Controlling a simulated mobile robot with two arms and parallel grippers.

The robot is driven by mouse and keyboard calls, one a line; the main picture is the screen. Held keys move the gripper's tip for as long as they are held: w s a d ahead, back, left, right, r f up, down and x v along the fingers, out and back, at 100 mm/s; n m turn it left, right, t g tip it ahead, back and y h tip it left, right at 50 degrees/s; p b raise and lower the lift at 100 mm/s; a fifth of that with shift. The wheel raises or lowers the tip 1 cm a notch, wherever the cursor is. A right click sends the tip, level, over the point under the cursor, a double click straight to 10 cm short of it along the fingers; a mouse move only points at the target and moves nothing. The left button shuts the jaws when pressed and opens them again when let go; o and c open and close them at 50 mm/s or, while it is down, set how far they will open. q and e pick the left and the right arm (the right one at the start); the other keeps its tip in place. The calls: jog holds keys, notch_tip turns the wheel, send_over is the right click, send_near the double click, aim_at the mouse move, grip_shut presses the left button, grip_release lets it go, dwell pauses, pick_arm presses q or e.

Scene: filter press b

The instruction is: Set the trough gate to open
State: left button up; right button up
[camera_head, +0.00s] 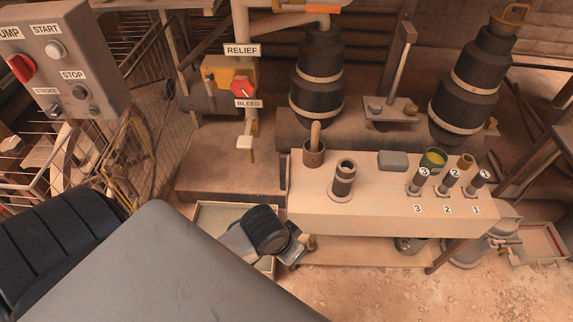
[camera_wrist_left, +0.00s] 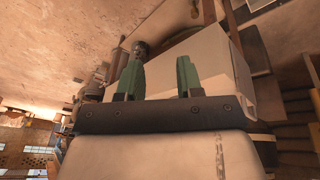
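I cannot make out the trough gate for certain in either view. A pale, shallow trough-like tray (camera_head: 215,212) lies low, left of the bench, partly hidden behind my left arm. My left wrist and gripper (camera_head: 290,250) are over its right end, by the bench's lower left corner; the fingertips are hard to see there. In the left wrist view my left gripper (camera_wrist_left: 160,72) has two green fingers well apart with nothing held between them. A pale box-like body (camera_wrist_left: 215,65) is beyond the fingers. My right gripper is in neither view.
A pale bench (camera_head: 380,208) with several numbered levers stands at centre right. The RELIEF/BLEED valve (camera_head: 243,88) has a red knob. A PUMP panel (camera_head: 62,65) hangs upper left. Wire fencing (camera_head: 150,125) stands behind my arm. The floor (camera_head: 400,295) at lower right is clear.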

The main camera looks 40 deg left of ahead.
pick_arm(q)
jog(key=w+r, duration=0.2)
jog(key=w, duration=0.3)
jog(key=n+g+b, duration=0.1)
jog(key=n+g, duration=0.1)
jog(key=n, duration=0.6)
send_near(287, 171)
jog(key=f+b, duration=0.1)
jog(key=f, duration=0.1)
jog(key=f+b, duration=0.1)
jog(key=f, duration=0.2)
jog(key=w+d+f+b, duration=0.1)
jog(key=f, duration=0.1)
jog(key=shift+d+f, duration=0.1)
jog(key=shift+f, duration=0.05)
jog(key=shift+d+f+b, duration=0.1)
jog(key=shift+f+b, duration=0.25)
jog(key=shift+f, duration=0.1)
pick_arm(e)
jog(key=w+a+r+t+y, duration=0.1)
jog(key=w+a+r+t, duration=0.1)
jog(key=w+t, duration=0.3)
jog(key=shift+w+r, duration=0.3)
pick_arm(q)
grip_shut()
